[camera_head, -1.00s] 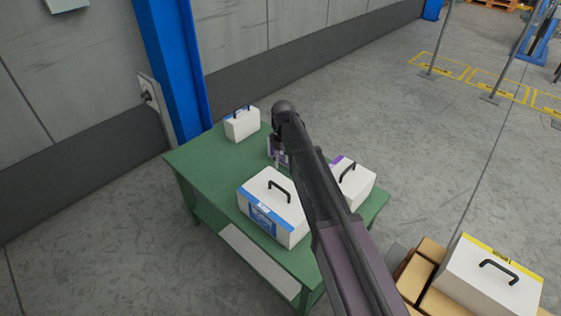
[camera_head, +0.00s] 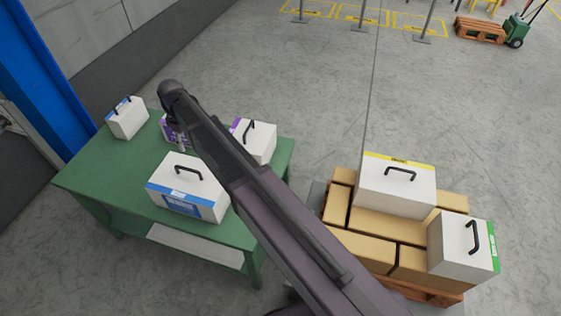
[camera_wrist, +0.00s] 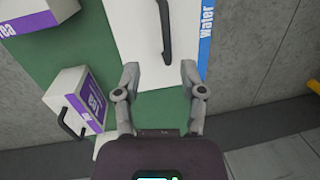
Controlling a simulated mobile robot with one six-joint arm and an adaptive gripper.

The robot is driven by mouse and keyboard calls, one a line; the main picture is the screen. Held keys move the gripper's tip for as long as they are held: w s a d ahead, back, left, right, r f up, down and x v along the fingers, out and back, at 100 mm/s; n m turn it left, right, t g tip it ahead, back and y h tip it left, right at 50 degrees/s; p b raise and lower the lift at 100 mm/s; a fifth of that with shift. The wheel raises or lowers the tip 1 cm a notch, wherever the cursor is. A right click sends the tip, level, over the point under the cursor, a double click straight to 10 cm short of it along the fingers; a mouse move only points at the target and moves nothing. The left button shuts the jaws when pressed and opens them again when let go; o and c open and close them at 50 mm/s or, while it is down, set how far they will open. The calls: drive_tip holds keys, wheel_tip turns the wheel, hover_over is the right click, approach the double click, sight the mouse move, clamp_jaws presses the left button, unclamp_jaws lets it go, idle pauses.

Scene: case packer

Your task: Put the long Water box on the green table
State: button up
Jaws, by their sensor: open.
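A long white Water box (camera_head: 188,187) with a blue label and black handle lies on the green table (camera_head: 85,185) near its front edge. In the wrist view this box (camera_wrist: 145,45) fills the upper middle. My gripper (camera_wrist: 159,68) is open and empty, its fingers at the near end of the box, with the handle's lower end between the tips in the picture. I cannot tell its height over the box. In the head view my arm hides most of the gripper. A smaller blue-labelled box (camera_head: 128,119) stands at the table's back left corner.
A purple-labelled box (camera_head: 256,141) stands on the table's right; another smaller one (camera_wrist: 80,102) stands close to my gripper's left. Right of the table, a pallet of brown cartons (camera_head: 375,222) bears a yellow-labelled box (camera_head: 397,188) and a green-labelled box (camera_head: 462,246).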

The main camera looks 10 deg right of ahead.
drive_tip(key=s+d+m+t, duration=0.1)
drive_tip(key=s+d+m, duration=0.4)
drive_tip(key=s+d, duration=0.4)
drive_tip(key=s+d+m+t, duration=0.1)
drive_tip(key=s+d+m, duration=0.5)
drive_tip(key=d, duration=1.6)
drive_tip(key=s, duration=0.2)
drive_tip(key=shift+s+d+f, duration=0.15)
drive_tip(key=shift+s+d, duration=0.1)
drive_tip(key=shift+s, duration=0.15)
